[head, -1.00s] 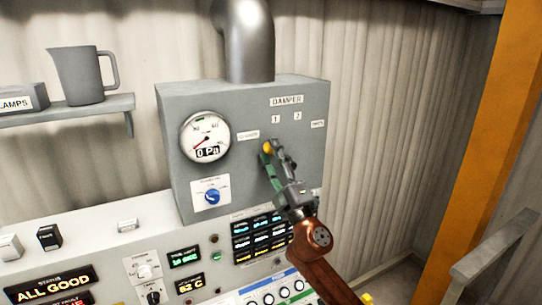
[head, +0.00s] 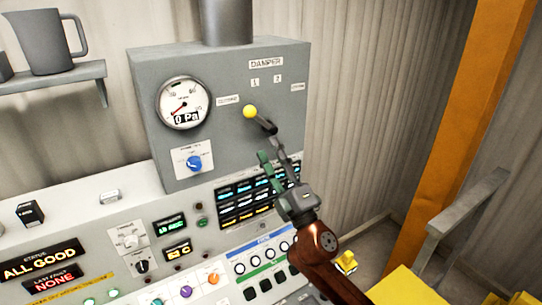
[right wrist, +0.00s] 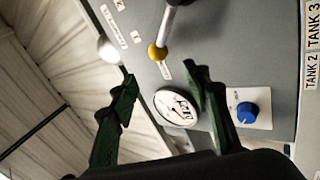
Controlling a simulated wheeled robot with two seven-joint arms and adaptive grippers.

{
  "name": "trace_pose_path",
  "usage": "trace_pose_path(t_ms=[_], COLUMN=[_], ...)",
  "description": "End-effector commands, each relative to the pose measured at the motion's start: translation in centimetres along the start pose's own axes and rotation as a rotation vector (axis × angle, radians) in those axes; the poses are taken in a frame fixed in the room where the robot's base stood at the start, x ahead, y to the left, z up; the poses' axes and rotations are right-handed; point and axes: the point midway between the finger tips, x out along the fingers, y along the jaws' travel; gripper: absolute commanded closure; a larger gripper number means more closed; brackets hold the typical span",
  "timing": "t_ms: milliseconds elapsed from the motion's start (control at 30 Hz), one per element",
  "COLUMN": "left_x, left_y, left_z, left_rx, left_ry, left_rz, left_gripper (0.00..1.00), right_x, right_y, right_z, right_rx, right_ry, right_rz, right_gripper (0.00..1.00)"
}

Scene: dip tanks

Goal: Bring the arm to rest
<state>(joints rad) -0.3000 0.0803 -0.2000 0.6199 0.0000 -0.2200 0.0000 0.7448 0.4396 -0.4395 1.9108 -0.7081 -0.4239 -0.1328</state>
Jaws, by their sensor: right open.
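My right gripper (head: 272,165) is open and empty in the head view, just below the damper lever on the grey box. The lever's yellow knob (head: 250,112) sits at the left end of its dark arm, beside the label at the left. In the right wrist view the yellow knob (right wrist: 157,52) shows beyond and between the two green fingers (right wrist: 158,100), apart from them. My right arm reaches up from the lower right of the head view. My left gripper is not in view.
The grey damper box (head: 222,145) carries a round gauge (head: 184,103) reading 0 Pa and a blue knob (head: 194,163). The sloped control panel (head: 110,235) lies below. A shelf (head: 45,78) with a grey jug (head: 48,42) is at left. An orange post (head: 460,120) stands at right.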

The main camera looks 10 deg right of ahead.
Motion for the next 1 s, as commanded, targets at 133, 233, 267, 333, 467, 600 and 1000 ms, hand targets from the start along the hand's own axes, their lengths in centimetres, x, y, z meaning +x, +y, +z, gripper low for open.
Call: trace_pose_path(t_ms=[133, 233, 267, 333, 467, 600, 1000], left_x=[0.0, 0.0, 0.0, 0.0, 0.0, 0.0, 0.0], left_y=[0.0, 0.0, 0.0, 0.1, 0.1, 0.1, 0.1], left_z=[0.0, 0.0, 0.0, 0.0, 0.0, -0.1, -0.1], left_rx=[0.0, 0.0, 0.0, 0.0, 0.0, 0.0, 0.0], left_ry=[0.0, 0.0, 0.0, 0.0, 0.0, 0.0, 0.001], left_rz=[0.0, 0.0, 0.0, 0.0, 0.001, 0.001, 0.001], left_gripper=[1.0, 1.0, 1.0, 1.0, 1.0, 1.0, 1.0], right_x=[-0.7, -0.7, -0.7, -0.7, -0.9, -3.2, -23.1], right_y=[0.0, 0.1, 0.1, 0.0, -0.3, -2.8, -16.7], right_z=[0.0, 0.0, 0.0, 0.0, 0.3, 3.4, 17.2], right_rx=[0.0, 0.0, 0.0, 0.0, 0.008, 0.084, 0.482], right_ry=[0.0, 0.0, 0.0, 0.0, -0.01, -0.101, -0.676], right_rz=[0.0, 0.001, 0.001, 0.001, -0.005, -0.052, -0.332], right_gripper=[0.56, 0.56, 0.56, 0.56, 0.56, 0.56, 0.56])
